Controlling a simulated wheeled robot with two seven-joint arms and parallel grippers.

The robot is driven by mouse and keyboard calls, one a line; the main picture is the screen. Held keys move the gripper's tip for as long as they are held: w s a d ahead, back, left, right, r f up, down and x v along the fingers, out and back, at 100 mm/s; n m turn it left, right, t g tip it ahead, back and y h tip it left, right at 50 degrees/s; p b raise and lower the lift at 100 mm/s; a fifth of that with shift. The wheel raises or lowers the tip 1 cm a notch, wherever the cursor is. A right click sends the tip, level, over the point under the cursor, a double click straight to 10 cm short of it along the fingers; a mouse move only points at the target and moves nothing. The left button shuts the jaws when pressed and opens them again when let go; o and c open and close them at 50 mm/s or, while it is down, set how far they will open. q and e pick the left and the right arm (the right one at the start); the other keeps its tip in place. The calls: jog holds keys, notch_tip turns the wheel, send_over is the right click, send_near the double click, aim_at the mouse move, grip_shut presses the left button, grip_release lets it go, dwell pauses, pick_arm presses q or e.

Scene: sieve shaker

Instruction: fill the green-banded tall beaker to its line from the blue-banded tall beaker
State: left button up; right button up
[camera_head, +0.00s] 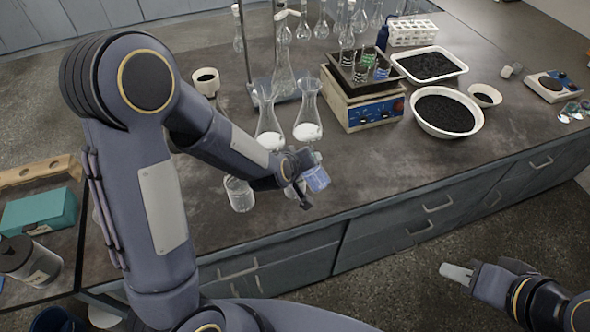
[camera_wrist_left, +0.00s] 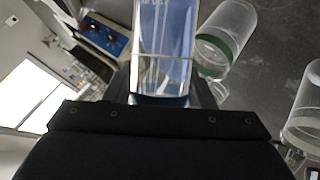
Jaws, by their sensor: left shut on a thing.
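My left gripper (camera_head: 306,184) is shut on a tall clear beaker with blue on it (camera_head: 317,178), the blue-banded one, above the bench. In the left wrist view this beaker (camera_wrist_left: 165,45) fills the top centre, with blue showing through its glass; its liquid level is not clear. The green-banded tall beaker (camera_wrist_left: 226,38) is just right of it in the left wrist view, apparently empty. In the head view the green-banded beaker is mostly hidden by my left gripper. My right gripper (camera_head: 457,273) is away from the bench at the lower right, holding nothing I can see; its finger gap does not show.
Another clear beaker (camera_head: 240,194) stands left of the held one. Two flasks with white powder (camera_head: 307,125) stand just behind. The bench front right of the gripper is clear.

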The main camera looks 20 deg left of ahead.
pick_arm(q)
jog(key=shift+a+r+n+g+h+b, duration=0.1)
jog(key=shift+r+n+g+h+b, duration=0.4)
jog(key=shift+b, duration=0.4)
dwell(1.8)
jog(key=shift+w+a+f+n+h+b, duration=0.15)
jog(key=shift+f+h+b, duration=0.2)
jog(key=shift+b, duration=0.8)
jog(key=shift+s+f+n+h+b, duration=0.15)
jog(key=shift+f+h+b, duration=0.15)
jog(key=shift+b, duration=0.8)
jog(key=shift+w+r+h+b, duration=0.15)
jog(key=shift+h+b, duration=0.2)
jog(key=shift+b, duration=0.85)
dwell(0.9)
